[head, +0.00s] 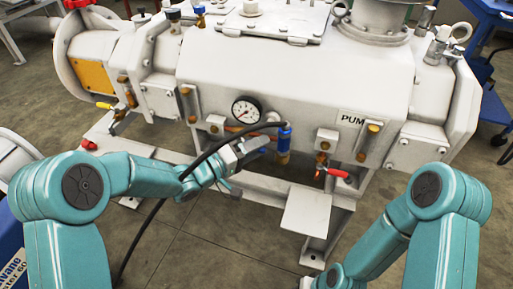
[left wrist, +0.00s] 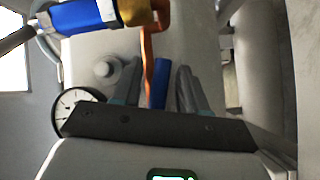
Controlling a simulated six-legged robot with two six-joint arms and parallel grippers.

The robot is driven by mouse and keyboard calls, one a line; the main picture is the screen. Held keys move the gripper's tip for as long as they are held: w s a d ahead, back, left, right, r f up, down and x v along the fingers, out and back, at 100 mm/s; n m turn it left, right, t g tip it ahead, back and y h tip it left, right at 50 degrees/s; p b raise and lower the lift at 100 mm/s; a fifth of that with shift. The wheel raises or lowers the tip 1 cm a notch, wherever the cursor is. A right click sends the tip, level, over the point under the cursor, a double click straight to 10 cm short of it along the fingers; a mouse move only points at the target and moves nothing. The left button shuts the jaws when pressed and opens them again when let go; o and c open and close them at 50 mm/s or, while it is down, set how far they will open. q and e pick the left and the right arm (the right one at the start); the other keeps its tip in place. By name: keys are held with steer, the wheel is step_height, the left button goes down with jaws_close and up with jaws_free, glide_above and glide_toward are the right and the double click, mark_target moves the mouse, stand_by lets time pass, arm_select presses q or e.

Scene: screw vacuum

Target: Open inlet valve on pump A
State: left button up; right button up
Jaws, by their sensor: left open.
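The white pump (head: 300,80) carries a plate reading "PUM", with its last letter not readable. A blue lever (head: 258,141) sits on the copper pipe at the pump's front, left of a blue hose fitting (head: 284,138) on a brass body. My left gripper (head: 250,149) is at this lever, below the gauge. In the left wrist view the blue lever (left wrist: 159,88) shows between the two open grey fingers (left wrist: 159,92); contact cannot be told. The copper pipe (left wrist: 148,60) runs behind it. No label marks the lever as the inlet valve.
A pressure gauge (head: 246,110) is just above my left gripper. A black hose (head: 190,170) loops over my left forearm to the fitting. A red-handled valve (head: 338,174) and a white support plate (head: 306,212) are to the right. The floor in front is clear.

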arm_select(q)
jaws_close()
steer(key=shift+r+n+t+h+p, duration=0.3)
steer(key=shift+r+n+h+p, duration=0.15)
steer(key=shift+n, duration=0.25)
steer(key=shift+r+n+t+h, duration=0.3)
steer(key=shift+n+t, duration=0.1)
steer(key=shift+n, duration=0.3)
jaws_free()
steer(key=p+v, duration=0.3)
steer(key=v, duration=1.3)
